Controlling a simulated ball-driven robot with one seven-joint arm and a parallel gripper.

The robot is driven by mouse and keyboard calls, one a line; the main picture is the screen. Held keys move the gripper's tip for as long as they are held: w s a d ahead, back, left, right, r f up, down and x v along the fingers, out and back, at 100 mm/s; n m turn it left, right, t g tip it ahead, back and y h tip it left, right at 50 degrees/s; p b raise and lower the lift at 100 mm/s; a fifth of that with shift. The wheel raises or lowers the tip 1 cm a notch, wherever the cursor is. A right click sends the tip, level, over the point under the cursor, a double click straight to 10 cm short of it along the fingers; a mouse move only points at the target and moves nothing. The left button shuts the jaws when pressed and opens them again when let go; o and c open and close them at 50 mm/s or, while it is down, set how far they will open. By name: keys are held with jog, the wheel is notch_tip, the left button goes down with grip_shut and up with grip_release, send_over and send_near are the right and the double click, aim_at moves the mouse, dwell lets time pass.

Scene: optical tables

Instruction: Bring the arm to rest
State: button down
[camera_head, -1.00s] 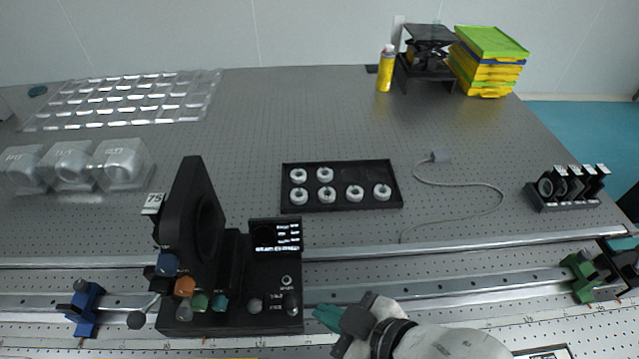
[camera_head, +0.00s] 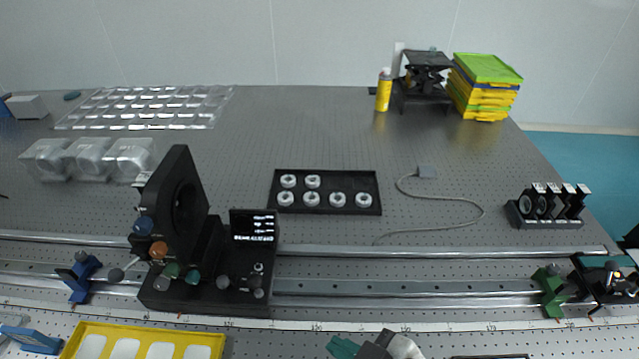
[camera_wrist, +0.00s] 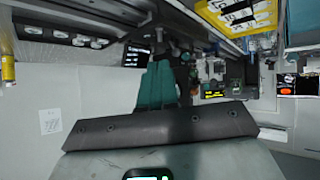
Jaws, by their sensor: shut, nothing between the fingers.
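My gripper (camera_head: 342,348) shows at the bottom edge of the head view, in front of the rail and right of the black instrument. Its teal fingers are together with nothing between them. In the wrist view the teal fingers (camera_wrist: 157,84) also lie side by side, shut and empty. Most of my arm is below the edge of the head view. The gripper looks apart from everything around it.
A black instrument (camera_head: 190,250) with coloured knobs stands on the left by the metal rail (camera_head: 400,287). A green holder (camera_head: 550,290) sits at the rail's right. A yellow tray (camera_head: 150,334) lies front left. A black tray of white rings (camera_head: 325,191) lies mid-table.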

jog(key=s+d+f+m+g+h, duration=0.15)
jog(key=d+f+m+h, duration=0.35)
jog(key=d, duration=0.7)
jog(key=s+d+f+m+g+h, duration=0.1)
jog(key=s+d+f+m+h, duration=0.35)
jog(key=d, duration=0.75)
jog(key=s+f+m+g+y, duration=0.1)
jog(key=s+f+m+g, duration=0.1)
jog(key=s+f, duration=0.4)
jog(key=shift+s+d+f+g, duration=0.15)
jog(key=shift+s+f+g, duration=0.2)
jog(key=shift+s+g, duration=0.45)
